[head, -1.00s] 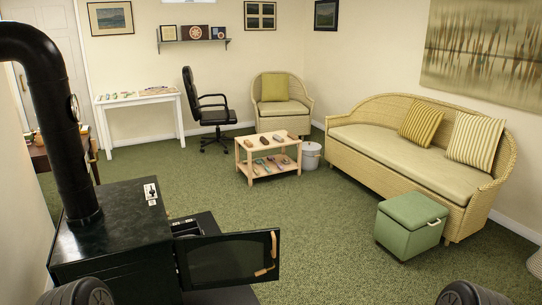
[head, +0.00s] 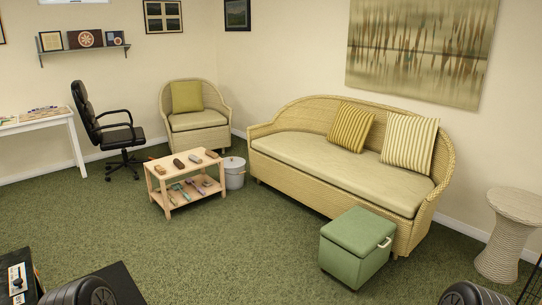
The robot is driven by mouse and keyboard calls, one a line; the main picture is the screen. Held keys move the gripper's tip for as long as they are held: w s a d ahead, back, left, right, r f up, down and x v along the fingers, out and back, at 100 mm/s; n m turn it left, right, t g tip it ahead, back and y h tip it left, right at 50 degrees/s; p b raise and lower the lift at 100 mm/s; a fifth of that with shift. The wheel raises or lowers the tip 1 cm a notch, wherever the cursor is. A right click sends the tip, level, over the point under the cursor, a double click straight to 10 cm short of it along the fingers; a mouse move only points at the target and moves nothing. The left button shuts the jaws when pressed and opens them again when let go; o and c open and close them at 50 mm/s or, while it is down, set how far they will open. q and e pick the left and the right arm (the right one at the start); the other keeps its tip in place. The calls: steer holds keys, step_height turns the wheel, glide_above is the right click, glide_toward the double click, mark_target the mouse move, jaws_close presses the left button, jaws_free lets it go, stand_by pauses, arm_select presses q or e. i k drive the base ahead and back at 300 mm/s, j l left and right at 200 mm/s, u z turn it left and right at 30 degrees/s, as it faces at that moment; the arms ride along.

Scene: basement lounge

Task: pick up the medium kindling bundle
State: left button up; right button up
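I cannot pick out a medium kindling bundle for certain in the head view. Several small brown block-like items (head: 179,164) lie on the top of a low light-wood table (head: 192,169) in the middle left; they are too small to tell what they are. More small items (head: 181,190) in mixed colours lie on its lower shelf. Neither of my grippers is in view; only dark rounded parts of my arms show at the bottom edge.
A green storage ottoman (head: 357,247) stands before the wicker sofa (head: 330,165). A white lidded bucket (head: 234,173) is beside the table. An office chair (head: 120,135), a wicker armchair (head: 197,120) and a side table (head: 508,235) stand along the walls. Open green carpet lies in front.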

mark_target(161, 171)
steer(key=i+z, duration=0.4)
steer(key=i, duration=1.3)
steer(key=i+j+u, duration=0.2)
steer(key=i+u, duration=0.15)
steer(key=i, duration=0.2)
steer(key=i+u, duration=0.35)
steer(key=i, duration=0.2)
steer(key=i+l+u, duration=0.1)
steer(key=i+u, duration=0.2)
steer(key=i, duration=0.3)
steer(key=i+j, duration=0.25)
steer(key=j, duration=0.15)
steer(key=i+j+z, duration=0.1)
steer(key=i+j, duration=0.45)
steer(key=j, duration=0.25)
steer(key=i+j, duration=0.25)
steer(key=j, duration=0.15)
steer(key=i+z, duration=0.05)
